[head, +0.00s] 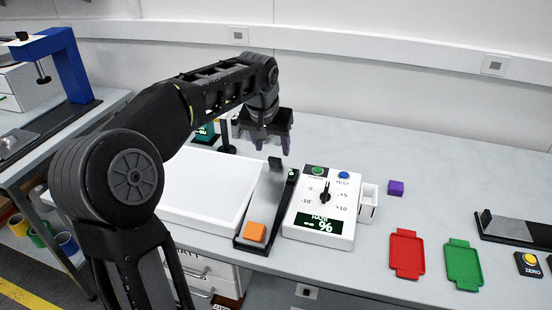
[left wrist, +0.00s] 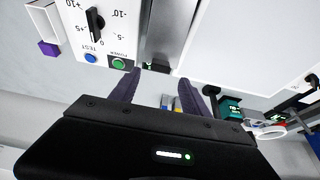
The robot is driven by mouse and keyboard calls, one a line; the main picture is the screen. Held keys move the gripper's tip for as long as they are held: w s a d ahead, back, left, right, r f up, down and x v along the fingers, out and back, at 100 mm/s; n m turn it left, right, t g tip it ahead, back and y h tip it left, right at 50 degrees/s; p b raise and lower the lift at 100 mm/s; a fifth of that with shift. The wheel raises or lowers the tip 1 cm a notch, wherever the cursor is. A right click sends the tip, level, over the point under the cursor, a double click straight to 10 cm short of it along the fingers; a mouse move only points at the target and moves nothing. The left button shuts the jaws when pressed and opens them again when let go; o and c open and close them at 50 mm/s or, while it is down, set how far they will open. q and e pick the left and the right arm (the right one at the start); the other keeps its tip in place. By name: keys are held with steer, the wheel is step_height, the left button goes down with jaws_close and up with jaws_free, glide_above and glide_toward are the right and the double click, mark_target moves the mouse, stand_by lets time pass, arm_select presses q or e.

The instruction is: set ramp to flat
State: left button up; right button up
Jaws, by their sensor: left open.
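The ramp (head: 266,199) is a narrow grey metal plate on a black base, left of a white control box. Its far end looks raised, with a dark piece at the top, and it slopes down toward the near edge. An orange block (head: 255,232) is at its near, low end. My left gripper (head: 271,147) is open and empty, above and just behind the ramp's far end. In the left wrist view its two purple fingers (left wrist: 160,82) are apart, with the ramp plate (left wrist: 167,30) beyond them. I cannot see contact. My right gripper is out of view.
The white control box (head: 322,212) with dial and buttons stands close right of the ramp. A white tray (head: 192,213) lies close left. A purple cube (head: 396,188), red tray (head: 407,254) and green tray (head: 463,265) are farther right. The table behind the box is clear.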

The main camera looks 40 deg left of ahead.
mark_target(275, 158)
arm_select(q)
steer(key=x, duration=0.7)
steer(key=shift+f+p, duration=0.1)
steer(key=shift+p, duration=0.3)
jaws_close()
stand_by(1.0)
